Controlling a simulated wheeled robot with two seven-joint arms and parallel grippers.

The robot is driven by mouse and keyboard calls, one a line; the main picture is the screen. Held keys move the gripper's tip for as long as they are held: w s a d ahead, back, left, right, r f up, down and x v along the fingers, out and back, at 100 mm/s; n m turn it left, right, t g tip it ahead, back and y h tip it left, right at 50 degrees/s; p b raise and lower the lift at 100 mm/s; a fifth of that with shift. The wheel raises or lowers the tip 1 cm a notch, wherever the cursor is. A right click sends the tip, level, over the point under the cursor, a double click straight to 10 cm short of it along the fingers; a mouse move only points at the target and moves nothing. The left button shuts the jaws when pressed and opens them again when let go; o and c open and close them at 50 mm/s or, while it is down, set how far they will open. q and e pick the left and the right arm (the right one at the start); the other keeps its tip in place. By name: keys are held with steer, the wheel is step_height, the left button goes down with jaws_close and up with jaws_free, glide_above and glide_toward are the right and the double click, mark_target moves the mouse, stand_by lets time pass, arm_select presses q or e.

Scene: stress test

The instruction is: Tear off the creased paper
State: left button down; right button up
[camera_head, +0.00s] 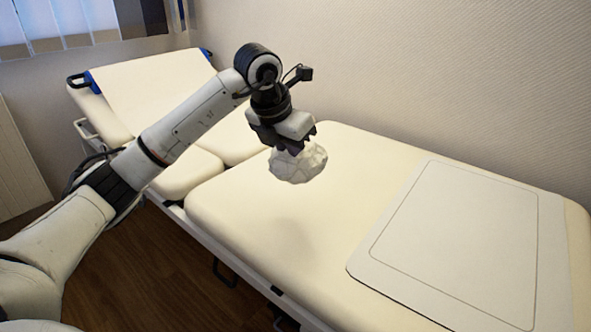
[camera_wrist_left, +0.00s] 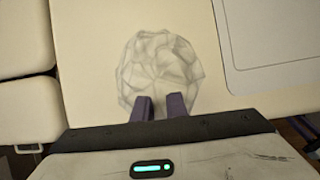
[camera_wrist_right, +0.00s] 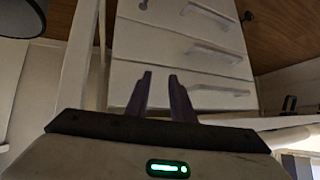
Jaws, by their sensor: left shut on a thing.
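A crumpled ball of creased white paper (camera_head: 298,164) hangs from my left gripper (camera_head: 288,146) above the cream examination couch (camera_head: 240,215). In the left wrist view the paper ball (camera_wrist_left: 160,68) lies between and beyond the fingertips of my left gripper (camera_wrist_left: 157,103), which are shut on its near edge. My right gripper (camera_wrist_right: 160,80) shows only in its own wrist view. Its two fingers stand apart with nothing between them, facing white drawers. The paper's underside is hidden.
A flat pale panel (camera_head: 455,250) with a thin outline lies on the couch at the right. The raised backrest (camera_head: 150,95) is at the far left, near the blinds. White drawers (camera_wrist_right: 185,50) with handles show in the right wrist view. The couch middle is clear.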

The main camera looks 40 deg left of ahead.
arm_select(q)
steer(key=shift+r+p, duration=1.85)
steer(key=shift+r, duration=0.4)
steer(key=shift+f, duration=0.1)
